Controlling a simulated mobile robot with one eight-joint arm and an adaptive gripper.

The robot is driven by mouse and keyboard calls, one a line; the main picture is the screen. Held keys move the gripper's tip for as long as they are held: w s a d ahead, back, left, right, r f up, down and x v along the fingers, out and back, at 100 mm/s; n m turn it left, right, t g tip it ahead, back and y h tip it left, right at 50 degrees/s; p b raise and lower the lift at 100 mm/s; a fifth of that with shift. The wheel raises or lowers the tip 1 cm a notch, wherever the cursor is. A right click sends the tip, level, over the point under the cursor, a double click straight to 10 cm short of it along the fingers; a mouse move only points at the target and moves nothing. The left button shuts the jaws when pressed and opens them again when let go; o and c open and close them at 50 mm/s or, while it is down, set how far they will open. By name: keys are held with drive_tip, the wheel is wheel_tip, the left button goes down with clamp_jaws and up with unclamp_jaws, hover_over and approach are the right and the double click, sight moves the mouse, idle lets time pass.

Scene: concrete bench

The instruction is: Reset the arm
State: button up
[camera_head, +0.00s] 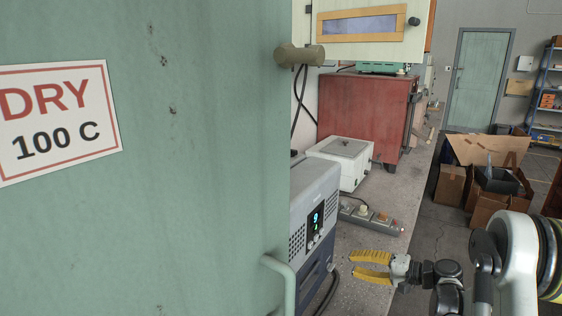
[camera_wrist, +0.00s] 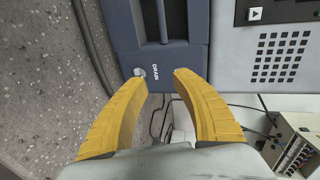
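My gripper (camera_head: 353,264) has yellow fingers and hangs over the concrete bench at the lower right of the head view. In the wrist view, its fingers (camera_wrist: 158,76) are spread apart with nothing between them. My arm comes in from the right edge of the head view. Beyond the fingertips in the wrist view is a blue-grey device (camera_wrist: 185,60) with a panel marked DRAIN. The same device, with a lit display, stands left of my gripper in the head view (camera_head: 318,222), apart from the fingers.
A large green door or panel (camera_head: 190,160) labelled DRY 100 C fills the left. Behind the device are a white box (camera_head: 345,165), a power strip (camera_head: 372,216) and a red cabinet (camera_head: 360,105). Bare bench (camera_head: 362,292) lies below my gripper. Cardboard boxes (camera_head: 452,185) stand on the floor.

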drive_tip(key=s+a+r+n+g+h, duration=0.2)
drive_tip(key=s+a+r+h, duration=0.5)
drive_tip(key=s+r, duration=0.5)
drive_tip(key=s+d+n+h, duration=0.1)
drive_tip(key=s+n+h, duration=0.3)
drive_tip(key=s, duration=1.7)
drive_tip(key=shift+d+r+t+h, duration=0.35)
drive_tip(key=shift+d+t+h, duration=0.05)
drive_tip(key=shift+h, duration=0.2)
